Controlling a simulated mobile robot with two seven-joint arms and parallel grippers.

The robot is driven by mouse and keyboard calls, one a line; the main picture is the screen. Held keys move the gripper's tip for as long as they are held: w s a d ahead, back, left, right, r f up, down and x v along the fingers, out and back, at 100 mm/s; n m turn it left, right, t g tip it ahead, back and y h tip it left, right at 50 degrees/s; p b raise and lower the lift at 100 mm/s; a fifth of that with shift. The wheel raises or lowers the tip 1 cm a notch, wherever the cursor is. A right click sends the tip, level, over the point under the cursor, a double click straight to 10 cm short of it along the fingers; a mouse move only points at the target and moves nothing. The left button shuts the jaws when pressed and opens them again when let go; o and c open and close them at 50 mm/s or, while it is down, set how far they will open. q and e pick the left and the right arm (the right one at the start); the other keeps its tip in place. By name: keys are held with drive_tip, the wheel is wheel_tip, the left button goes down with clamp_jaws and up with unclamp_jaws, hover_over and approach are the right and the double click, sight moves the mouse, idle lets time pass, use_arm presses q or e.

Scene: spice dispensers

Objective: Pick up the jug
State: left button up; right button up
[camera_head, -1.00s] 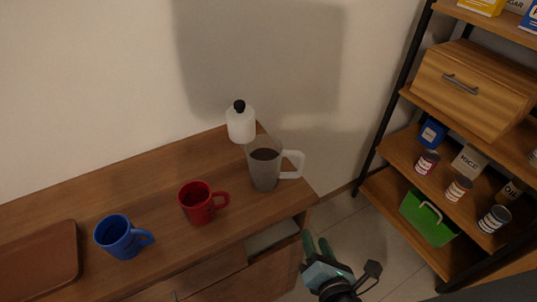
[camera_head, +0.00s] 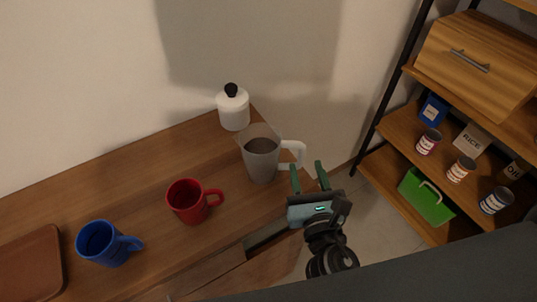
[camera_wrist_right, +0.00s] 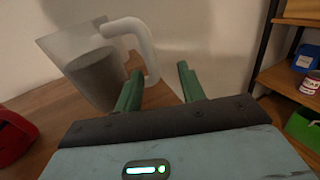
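The jug (camera_head: 261,160) is translucent grey with dark contents and a white handle (camera_head: 296,152) on its right side. It stands upright near the right end of the wooden counter. My right gripper (camera_head: 308,178) is open and empty, just in front of and right of the jug, with its green fingers pointing toward the handle. In the right wrist view the jug (camera_wrist_right: 98,78) is at upper left. The handle (camera_wrist_right: 147,50) shows beyond the fingers, nearer the left finger, and appears not to be between them. My left gripper is not in view.
A red mug (camera_head: 187,203) and a blue mug (camera_head: 102,243) stand left of the jug on the counter (camera_head: 150,170). A white bottle (camera_head: 233,110) with a black top stands behind it. A shelf unit with cans and a green bin (camera_head: 425,195) is at right.

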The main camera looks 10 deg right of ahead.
drive_tip(key=shift+w+a+r, duration=0.1)
drive_tip(key=shift+w+a, duration=0.05)
drive_tip(key=shift+w, duration=1.1)
drive_tip(key=shift+w+a+r, duration=0.1)
drive_tip(key=shift+w+a, duration=0.05)
drive_tip(key=shift+w, duration=1.1)
drive_tip(key=shift+c, duration=0.2)
clamp_jaws()
